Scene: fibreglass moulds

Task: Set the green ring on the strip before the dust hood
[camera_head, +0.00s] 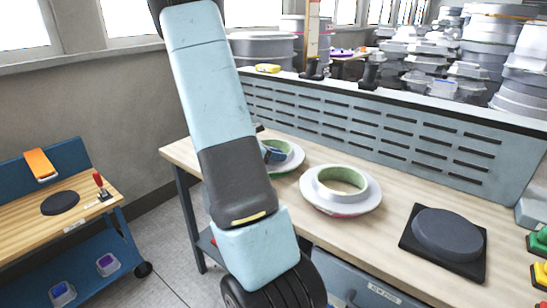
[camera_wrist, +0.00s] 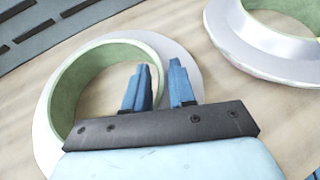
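The nearer ring (camera_wrist: 97,52), green on its inside with a pale flange, lies on the bench in the wrist view. In the head view the same ring (camera_head: 293,157) is partly hidden by my arm. My gripper (camera_wrist: 160,84) has blue fingers set apart. One finger shows over the ring's opening and the other over its right flange, with the ring's wall between them; I cannot tell whether they touch it. A second ring (camera_head: 341,190), green inside with a wide white flange and some red below, stands to the right. The slotted grey-blue hood panel (camera_head: 390,125) runs behind both, with a bare wooden strip (camera_head: 395,187) before it.
A black square plate with a round dark disc (camera_head: 447,233) lies at the right of the bench. Coloured buttons (camera_head: 541,242) stand at the far right edge. A separate blue cart (camera_head: 75,160) is at the left. Stacked grey moulds fill the back.

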